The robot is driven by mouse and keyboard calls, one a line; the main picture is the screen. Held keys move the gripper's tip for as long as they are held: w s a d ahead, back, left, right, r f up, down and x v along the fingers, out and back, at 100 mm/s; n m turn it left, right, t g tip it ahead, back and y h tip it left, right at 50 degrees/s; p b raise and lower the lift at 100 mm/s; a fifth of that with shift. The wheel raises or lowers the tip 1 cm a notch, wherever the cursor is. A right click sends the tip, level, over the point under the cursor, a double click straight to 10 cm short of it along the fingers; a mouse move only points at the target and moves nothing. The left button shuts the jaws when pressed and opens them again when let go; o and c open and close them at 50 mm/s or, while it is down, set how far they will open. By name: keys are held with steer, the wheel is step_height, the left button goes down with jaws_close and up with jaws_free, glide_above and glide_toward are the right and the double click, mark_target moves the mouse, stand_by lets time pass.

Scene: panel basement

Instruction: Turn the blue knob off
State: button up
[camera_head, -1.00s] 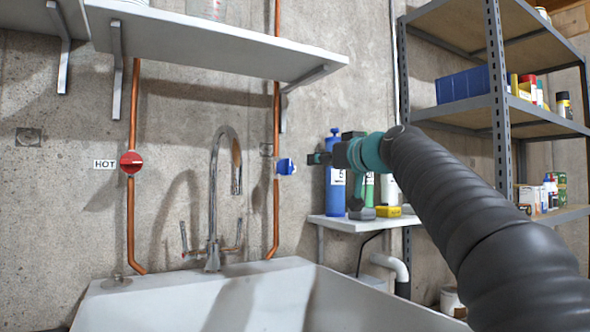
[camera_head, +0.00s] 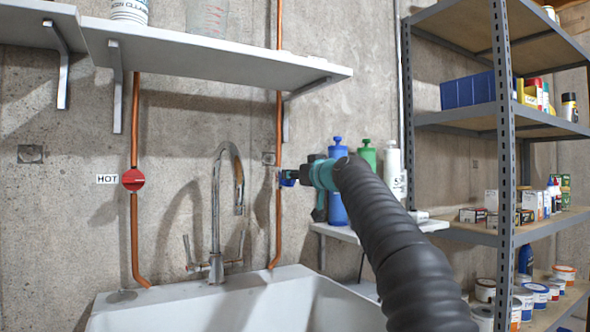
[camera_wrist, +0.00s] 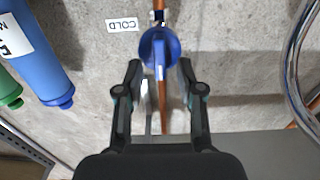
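The blue knob (camera_wrist: 160,48) sits on the copper pipe on the wall, below a "COLD" label (camera_wrist: 122,25) in the wrist view. Its raised grip bar points along the pipe in that view. My gripper (camera_wrist: 158,68) is open, with one finger on each side of the knob's near part; I cannot tell whether either finger touches it. In the head view, my gripper (camera_head: 292,177) reaches to the right copper pipe and hides most of the knob (camera_head: 283,181).
A red knob (camera_head: 133,180) marked "HOT" is on the left pipe. A chrome faucet (camera_head: 216,225) rises from the white sink (camera_head: 240,302). Blue bottle (camera_head: 338,205) and green bottle (camera_head: 367,155) stand close beside my arm. A metal shelf unit (camera_head: 506,180) is at right; a wall shelf (camera_head: 210,50) hangs above.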

steer(key=shift+w+a, duration=0.1)
steer(key=shift+w, duration=0.05)
jaws_close()
steer(key=shift+m, duration=0.4)
steer(key=shift+w+d+f+m+p, duration=0.15)
steer(key=shift+m+p, duration=0.3)
steer(key=shift+m, duration=2.4)
steer(key=shift+w+d+f+m+p, duration=0.15)
steer(key=shift+m+p, duration=0.3)
steer(key=shift+m, duration=2.35)
steer(key=shift+d+f+m+p, duration=0.2)
steer(key=shift+m+p, duration=0.25)
steer(key=shift+m, duration=2.4)
